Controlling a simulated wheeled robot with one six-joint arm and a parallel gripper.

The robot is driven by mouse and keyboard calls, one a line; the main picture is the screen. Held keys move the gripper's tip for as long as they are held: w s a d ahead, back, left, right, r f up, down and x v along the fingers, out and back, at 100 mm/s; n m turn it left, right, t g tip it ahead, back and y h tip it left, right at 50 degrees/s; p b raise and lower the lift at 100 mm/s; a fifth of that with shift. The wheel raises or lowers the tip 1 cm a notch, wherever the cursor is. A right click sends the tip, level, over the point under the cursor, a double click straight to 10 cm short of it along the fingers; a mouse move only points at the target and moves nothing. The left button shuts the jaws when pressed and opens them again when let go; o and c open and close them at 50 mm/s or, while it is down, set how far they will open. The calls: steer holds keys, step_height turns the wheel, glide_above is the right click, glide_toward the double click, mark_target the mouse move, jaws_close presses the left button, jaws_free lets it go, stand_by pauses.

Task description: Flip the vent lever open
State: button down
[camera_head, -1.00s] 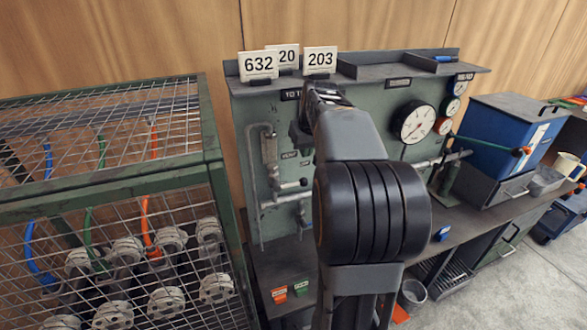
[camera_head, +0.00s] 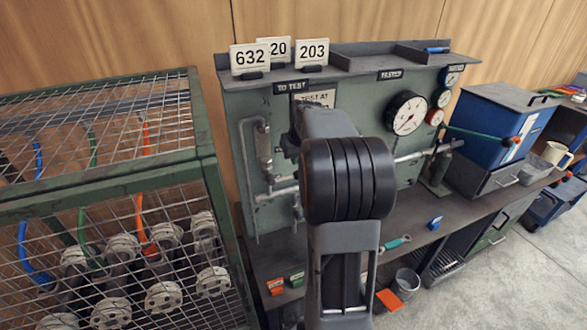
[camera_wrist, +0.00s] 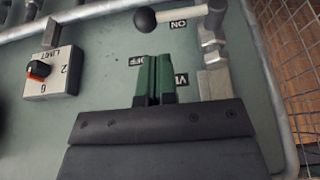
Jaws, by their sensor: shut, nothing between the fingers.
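The vent lever (camera_wrist: 176,13) shows in the wrist view as a pale rod with a black ball knob (camera_wrist: 145,19) on its left end. It joins a metal valve fitting (camera_wrist: 211,48) at right, mounted on the green panel (camera_wrist: 105,60). ON and OFF labels and a partly hidden third label are near it. My gripper (camera_wrist: 155,58) has green fingers, closed together and empty. In the picture its tips lie just below the knob, with a gap between them; depth is hard to judge. In the head view my arm hides the gripper and most of the lever area.
A LIMIT dial box (camera_wrist: 52,75) sits left of my fingers. A mesh cage (camera_head: 105,190) stands left of the panel. Gauges (camera_head: 407,113) and a blue box (camera_head: 497,120) are at right. Number cards (camera_head: 250,58) stand on the top shelf. Pipes run along the panel.

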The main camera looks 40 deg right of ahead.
mark_target(293, 175)
steer(key=shift+s+p+x, duration=0.15)
steer(key=shift+p+x, duration=0.05)
steer(key=shift+x, duration=1.25)
steer(key=shift+s+p+x, duration=0.15)
steer(key=shift+x, duration=1.3)
steer(key=shift+f, duration=0.15)
steer(key=shift+f, duration=0.1)
